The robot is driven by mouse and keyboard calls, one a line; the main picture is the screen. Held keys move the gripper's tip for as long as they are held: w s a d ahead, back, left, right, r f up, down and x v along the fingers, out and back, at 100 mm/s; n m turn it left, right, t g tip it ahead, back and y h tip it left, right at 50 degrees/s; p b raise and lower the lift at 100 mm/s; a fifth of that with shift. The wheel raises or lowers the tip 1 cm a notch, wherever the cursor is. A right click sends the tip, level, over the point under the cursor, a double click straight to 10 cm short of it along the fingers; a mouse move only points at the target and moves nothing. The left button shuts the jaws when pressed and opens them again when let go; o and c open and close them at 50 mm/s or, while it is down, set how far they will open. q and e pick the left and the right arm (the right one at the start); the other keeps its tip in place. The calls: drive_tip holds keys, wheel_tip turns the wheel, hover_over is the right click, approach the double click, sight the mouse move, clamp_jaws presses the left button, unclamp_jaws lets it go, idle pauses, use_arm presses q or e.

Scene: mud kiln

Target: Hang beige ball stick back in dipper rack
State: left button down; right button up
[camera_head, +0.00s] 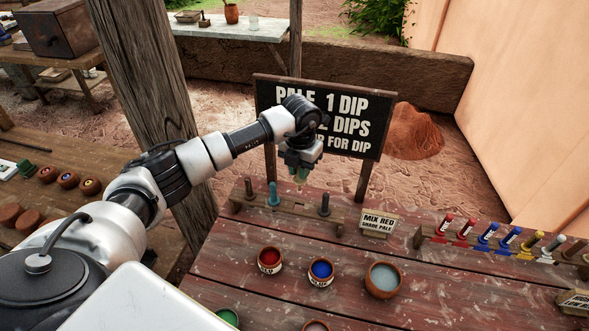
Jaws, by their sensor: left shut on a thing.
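My left gripper (301,167) reaches in from the left and points down above the dipper rack. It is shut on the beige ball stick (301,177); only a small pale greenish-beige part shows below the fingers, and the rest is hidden. The dipper rack (290,219) is a low wooden rack at the back of the red-brown table. A teal stick (273,195) and a dark stick (249,189) stand in its left part, and another dark stick (324,205) stands in its right part. The held stick is over the space between the teal and right dark sticks. My right gripper is not in view.
A black sign (345,125) stands right behind the gripper. Pots of red (269,260), blue (321,271) and grey (383,280) stand in front. A rack of coloured tools (500,242) is at the right.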

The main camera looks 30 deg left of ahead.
sight(299, 190)
use_arm(q)
drive_tip(key=shift+w+r, duration=0.1)
drive_tip(key=shift+a+f, duration=0.15)
drive_tip(key=shift+f, duration=0.15)
wheel_tip(299, 190, down, 4)
drive_tip(key=b, duration=0.3)
drive_tip(key=shift+f, duration=0.1)
drive_tip(key=shift+f+b, duration=0.45)
drive_tip(key=shift+f, duration=0.1)
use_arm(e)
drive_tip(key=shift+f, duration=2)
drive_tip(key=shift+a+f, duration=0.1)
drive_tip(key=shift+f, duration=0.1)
use_arm(q)
drive_tip(key=shift+f+b, duration=0.25)
drive_tip(key=shift+b, duration=0.15)
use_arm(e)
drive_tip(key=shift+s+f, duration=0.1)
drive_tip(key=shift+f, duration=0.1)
use_arm(q)
drive_tip(key=shift+f+b, duration=0.3)
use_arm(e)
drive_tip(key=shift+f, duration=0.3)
use_arm(q)
drive_tip(key=shift+f, duration=0.15)
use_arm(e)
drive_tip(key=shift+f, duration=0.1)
